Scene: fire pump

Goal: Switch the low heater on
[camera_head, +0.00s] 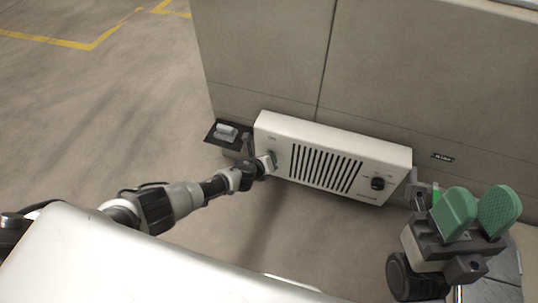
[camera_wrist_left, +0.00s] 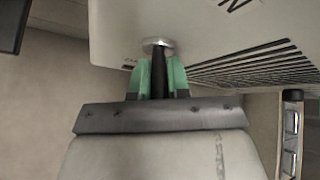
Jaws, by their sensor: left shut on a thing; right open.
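The low heater (camera_head: 305,132) is a white box with a black slotted grille, mounted low on the grey wall. A dark knob (camera_head: 378,183) sits at the right of its front. My left gripper (camera_head: 272,160) reaches the left end of the front. In the left wrist view, its green fingers (camera_wrist_left: 162,78) are shut on a black switch lever (camera_wrist_left: 159,72) rising from a silver round collar (camera_wrist_left: 157,43) on the heater's white face. The lever looks straight in line with the fingers. My right gripper (camera_head: 478,212) is open and empty, right of the heater.
A dark bracket with a grey device (camera_head: 226,133) sits left of the heater. A small black label (camera_head: 443,157) is on the wall at right. The floor (camera_head: 100,100) at left is clear, with yellow lines.

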